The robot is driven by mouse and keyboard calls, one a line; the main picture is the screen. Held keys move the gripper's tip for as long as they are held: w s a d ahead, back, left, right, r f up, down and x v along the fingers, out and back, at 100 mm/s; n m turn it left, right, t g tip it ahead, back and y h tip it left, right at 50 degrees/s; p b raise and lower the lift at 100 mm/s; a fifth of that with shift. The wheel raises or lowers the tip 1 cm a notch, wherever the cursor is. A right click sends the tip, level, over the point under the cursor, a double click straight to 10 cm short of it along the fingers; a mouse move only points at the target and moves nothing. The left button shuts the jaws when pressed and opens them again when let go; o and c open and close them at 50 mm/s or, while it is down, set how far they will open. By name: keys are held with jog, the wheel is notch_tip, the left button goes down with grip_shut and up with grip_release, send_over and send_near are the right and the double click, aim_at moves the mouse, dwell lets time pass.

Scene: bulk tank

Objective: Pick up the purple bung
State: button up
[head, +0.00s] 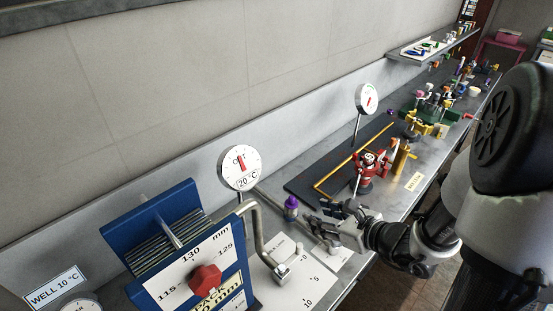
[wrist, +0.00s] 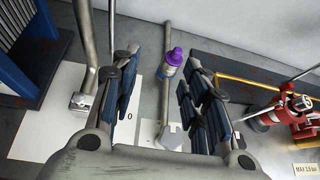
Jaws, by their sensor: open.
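My gripper is open with nothing between the fingers touching the bung that I can see.
A blue plate pack (head: 190,260) with a red knob and a bent grey pipe (head: 262,240) stand to the left. A dark mat (head: 310,182) with a yellow rod and a red valve (head: 368,170) lies to the right. A round dial (head: 240,167) stands behind. White sheets (head: 300,275) lie in front.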

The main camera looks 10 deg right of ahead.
notch_tip(320, 180, down, 2)
jog(key=w+d+m+h, duration=0.1)
jog(key=d+m, duration=0.1)
jog(key=d, duration=0.1)
jog(key=b, duration=0.3)
send_near(293, 198)
notch_tip(293, 198, down, 2)
jog(key=w+a, duration=0.1)
jog(key=w, duration=0.1)
jog(key=shift+t, duration=0.3)
jog(key=shift+b+x, duration=0.8)
jog(key=shift+x, duration=2.25)
jog(key=shift+a+r, duration=0.1)
jog(key=shift+c, duration=0.5)
jog(key=c, duration=0.5)
